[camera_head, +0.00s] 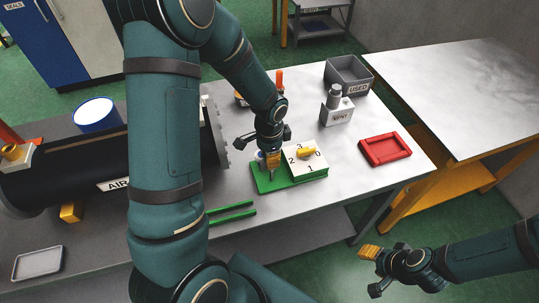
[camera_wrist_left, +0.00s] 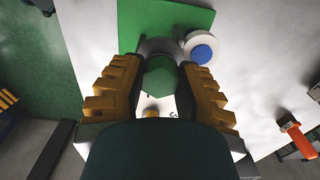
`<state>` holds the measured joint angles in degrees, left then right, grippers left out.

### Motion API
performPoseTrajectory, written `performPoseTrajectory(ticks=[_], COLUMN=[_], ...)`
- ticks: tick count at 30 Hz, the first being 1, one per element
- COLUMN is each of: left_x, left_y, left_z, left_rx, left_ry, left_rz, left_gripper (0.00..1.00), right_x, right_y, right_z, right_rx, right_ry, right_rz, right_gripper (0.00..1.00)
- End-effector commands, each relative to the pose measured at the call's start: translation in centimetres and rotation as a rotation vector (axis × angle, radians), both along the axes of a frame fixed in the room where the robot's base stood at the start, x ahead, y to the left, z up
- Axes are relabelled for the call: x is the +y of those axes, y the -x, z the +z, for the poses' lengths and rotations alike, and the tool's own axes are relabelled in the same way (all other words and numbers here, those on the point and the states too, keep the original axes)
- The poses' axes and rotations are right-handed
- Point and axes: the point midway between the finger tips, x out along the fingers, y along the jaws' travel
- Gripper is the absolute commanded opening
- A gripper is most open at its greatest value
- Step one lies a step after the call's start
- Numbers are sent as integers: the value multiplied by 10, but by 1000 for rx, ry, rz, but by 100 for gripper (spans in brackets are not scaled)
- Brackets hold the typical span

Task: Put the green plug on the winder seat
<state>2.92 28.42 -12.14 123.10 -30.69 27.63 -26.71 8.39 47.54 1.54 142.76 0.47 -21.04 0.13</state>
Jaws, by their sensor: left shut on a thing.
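My left gripper (camera_head: 273,166) points down over the left part of the green base plate (camera_head: 307,182). In the left wrist view, the left gripper (camera_wrist_left: 161,72) is shut on the green plug (camera_wrist_left: 160,80), which has a six-sided end. A grey round part (camera_wrist_left: 158,46) shows just beyond the plug on the green plate, probably the winder seat. Whether the plug touches it is hidden. In the head view the fingers hide the plug. My right gripper (camera_head: 370,253) is off the table's front right side with nothing visible in it; its finger gap is unclear.
A white numbered block with a yellow knob (camera_head: 306,152) stands right of the left gripper. A white-rimmed blue button (camera_wrist_left: 201,53) is close beside the plug.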

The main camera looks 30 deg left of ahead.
Motion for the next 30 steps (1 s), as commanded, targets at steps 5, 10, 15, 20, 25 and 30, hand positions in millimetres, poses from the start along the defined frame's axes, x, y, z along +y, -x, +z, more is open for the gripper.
performPoseTrajectory(ticks=[5,10,15,20,25,30], left_x=[0,0,0,0,0,0], left_y=[0,0,0,-1,-1,-1], left_z=[0,0,1,12,43,78], left_rx=[0,0,0,-4,-6,-6], left_ry=[0,0,0,0,0,1], left_rz=[0,0,0,0,1,0], left_gripper=[48,61,61,61,61,61], right_x=[0,0,0,0,0,0], right_y=[0,0,0,0,0,0], right_z=[0,0,0,0,0,0], right_rx=[0,0,0,0,0,0], right_ry=[0,0,0,0,0,0], right_rz=[0,0,0,0,0,0], right_gripper=[47,47,47,47,47,47])
